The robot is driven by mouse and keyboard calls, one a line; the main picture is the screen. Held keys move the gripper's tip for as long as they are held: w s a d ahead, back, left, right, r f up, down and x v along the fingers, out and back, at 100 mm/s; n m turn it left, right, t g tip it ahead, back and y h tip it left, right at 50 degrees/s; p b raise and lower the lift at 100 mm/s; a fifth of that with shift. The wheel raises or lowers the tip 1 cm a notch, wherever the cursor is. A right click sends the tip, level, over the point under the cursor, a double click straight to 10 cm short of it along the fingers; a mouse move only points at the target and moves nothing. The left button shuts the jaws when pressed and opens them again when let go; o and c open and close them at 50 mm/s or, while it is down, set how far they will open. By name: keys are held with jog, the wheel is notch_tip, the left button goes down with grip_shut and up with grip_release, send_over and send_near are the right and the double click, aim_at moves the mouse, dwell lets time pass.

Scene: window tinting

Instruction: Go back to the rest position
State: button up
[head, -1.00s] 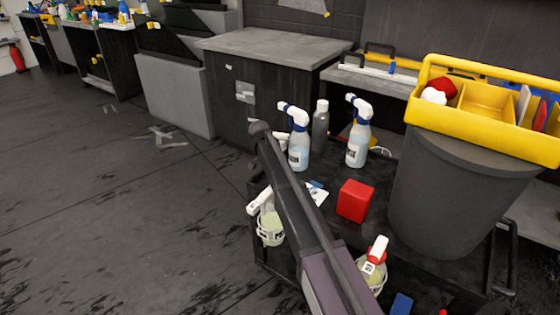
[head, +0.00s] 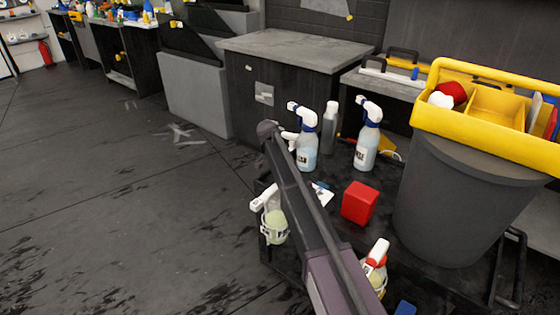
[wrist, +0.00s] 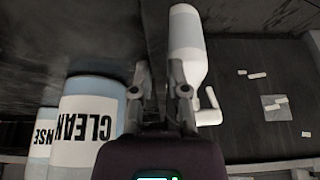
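My arm (head: 305,205) reaches up from the bottom of the head view over a dark cart; my gripper cannot be made out there. In the wrist view my gripper (wrist: 160,70) shows two fingers apart with nothing visible between them. Two white-and-blue spray bottles, one marked CLEAN (head: 306,148) and one beside it (head: 367,140), stand upright on the cart. The CLEAN bottle (wrist: 88,120) is left of the fingers in the wrist view. A grey bottle (head: 330,125) stands behind them; a pale bottle (wrist: 187,45) lies close to the right finger in the wrist view.
A red block (head: 359,203) sits on the cart. A grey bin (head: 455,205) with a yellow caddy (head: 480,135) stands right. Cabinets (head: 290,95) line the back. The floor (head: 110,200) left is clear.

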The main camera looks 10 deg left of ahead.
jog(key=o, duration=0.3)
jog(key=shift+o, duration=0.3)
jog(key=shift+w+d, duration=0.1)
jog(key=shift+d, duration=0.05)
jog(key=shift+r, duration=0.1)
